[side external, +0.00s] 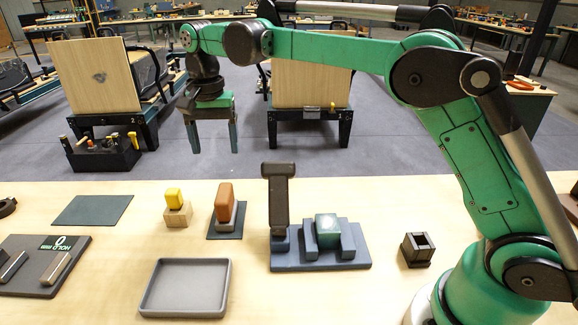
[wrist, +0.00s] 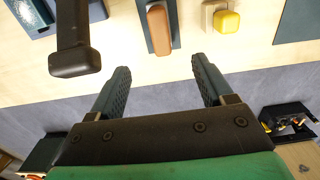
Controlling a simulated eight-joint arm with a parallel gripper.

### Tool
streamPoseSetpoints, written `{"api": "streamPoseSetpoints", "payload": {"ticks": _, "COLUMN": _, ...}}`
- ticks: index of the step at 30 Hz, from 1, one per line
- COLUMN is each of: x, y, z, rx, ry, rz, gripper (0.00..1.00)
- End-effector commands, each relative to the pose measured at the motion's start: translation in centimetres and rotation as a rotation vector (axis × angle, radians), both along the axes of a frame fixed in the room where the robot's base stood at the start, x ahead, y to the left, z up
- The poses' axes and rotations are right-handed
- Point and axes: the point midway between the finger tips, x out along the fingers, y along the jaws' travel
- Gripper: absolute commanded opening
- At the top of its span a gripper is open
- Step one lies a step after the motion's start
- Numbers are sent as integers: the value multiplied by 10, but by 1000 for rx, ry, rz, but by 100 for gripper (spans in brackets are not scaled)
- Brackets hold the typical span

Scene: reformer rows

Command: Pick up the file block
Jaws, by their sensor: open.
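No block carries a readable label, so I cannot tell for sure which is the file block. An orange-brown rounded block (side external: 225,194) stands on a grey base (side external: 240,215) over a dark mat; it shows at the top of the wrist view (wrist: 158,30). Left of it in the side view, a yellow block (side external: 174,195) sits on a pale wooden block (side external: 178,215); it also shows in the wrist view (wrist: 226,21). My gripper (side external: 214,151) is open and empty, pointing down, apart from both blocks and above the table's far side. Its fingers show in the wrist view (wrist: 161,64).
A tall black post (side external: 279,205) rises right of the orange-brown block, beside a green-topped block (side external: 327,230) in a blue-grey holder. A grey tray (side external: 149,302) lies in front. A small black square socket (side external: 417,250) stands right. A flat dark mat (side external: 92,210) lies left.

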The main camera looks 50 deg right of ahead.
Motion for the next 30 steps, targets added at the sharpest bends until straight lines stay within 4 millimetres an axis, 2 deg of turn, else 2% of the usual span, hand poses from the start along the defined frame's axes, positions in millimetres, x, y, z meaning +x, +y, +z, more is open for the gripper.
{"api": "streamPoseSetpoints", "payload": {"ticks": 1, "x": 0, "y": 0, "z": -12, "rx": 0, "ry": 0, "rz": 0, "gripper": 74}}
{"api": "streamPoseSetpoints", "payload": {"ticks": 7, "x": 0, "y": 0, "z": -52, "rx": 0, "ry": -1, "rz": 1, "gripper": 74}}
{"api": "streamPoseSetpoints", "payload": {"ticks": 21, "x": 0, "y": 0, "z": -111, "rx": 1, "ry": -2, "rz": 2, "gripper": 74}}
{"api": "streamPoseSetpoints", "payload": {"ticks": 25, "x": 0, "y": 0, "z": -120, "rx": 1, "ry": -2, "rz": 3, "gripper": 74}}
{"api": "streamPoseSetpoints", "payload": {"ticks": 30, "x": 0, "y": 0, "z": -121, "rx": 1, "ry": -2, "rz": 3, "gripper": 74}}
